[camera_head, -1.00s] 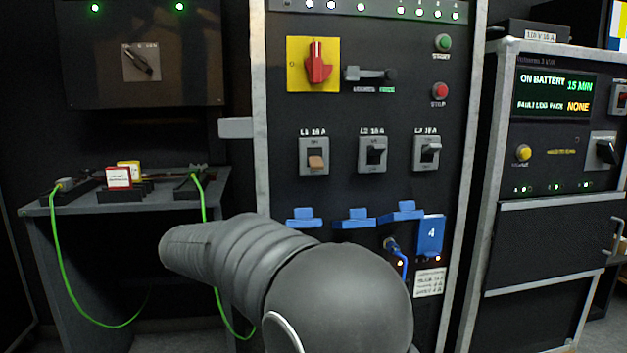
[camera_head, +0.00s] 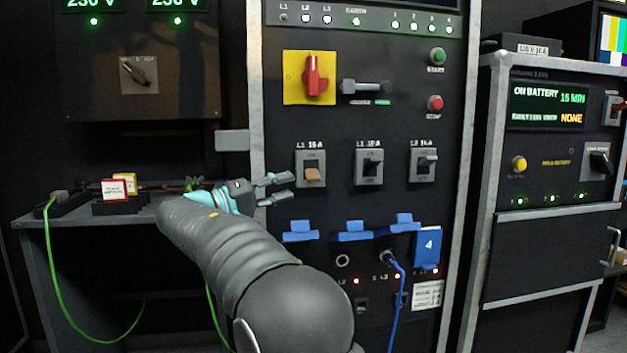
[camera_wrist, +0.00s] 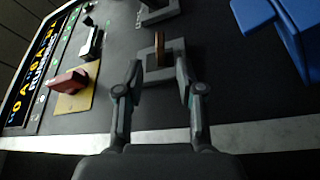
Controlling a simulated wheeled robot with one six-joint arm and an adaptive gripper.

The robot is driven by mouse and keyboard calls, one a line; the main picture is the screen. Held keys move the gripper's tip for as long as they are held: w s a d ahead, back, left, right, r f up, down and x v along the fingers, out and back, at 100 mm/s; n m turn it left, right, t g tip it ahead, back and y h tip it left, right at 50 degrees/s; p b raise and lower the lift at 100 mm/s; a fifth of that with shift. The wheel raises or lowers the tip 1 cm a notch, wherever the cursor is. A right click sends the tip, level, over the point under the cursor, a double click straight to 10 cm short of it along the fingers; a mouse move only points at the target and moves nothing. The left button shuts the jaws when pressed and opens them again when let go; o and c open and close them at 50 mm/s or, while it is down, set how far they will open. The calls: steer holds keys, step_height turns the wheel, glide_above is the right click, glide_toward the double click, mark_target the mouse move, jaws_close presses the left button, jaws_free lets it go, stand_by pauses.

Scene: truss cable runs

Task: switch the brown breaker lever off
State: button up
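The brown breaker lever (camera_head: 313,174) sits in a grey housing (camera_head: 310,156) on the tall black panel, leftmost in a row of three breakers. It shows low in its housing. In the wrist view the brown lever (camera_wrist: 160,50) stands just beyond my fingertips, about in line with the gap between them. My gripper (camera_head: 284,187) is open and empty, just left of and slightly below the lever in the head view. Its two spread fingers also show in the wrist view (camera_wrist: 158,72). Contact with the lever cannot be seen.
Two black-levered breakers (camera_head: 369,166) (camera_head: 423,164) stand to the right. A red rotary switch (camera_head: 314,76) on a yellow plate is above. Blue covers (camera_head: 300,231) (camera_head: 354,230) (camera_head: 404,221) stick out below. A grey bracket (camera_head: 231,140) juts out at the panel's left edge.

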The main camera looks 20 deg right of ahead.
mark_target(313, 175)
steer(key=x, duration=0.8)
steer(key=shift+d, duration=0.15)
steer(key=shift+c, duration=0.2)
steer(key=shift+f, duration=0.1)
jaws_close()
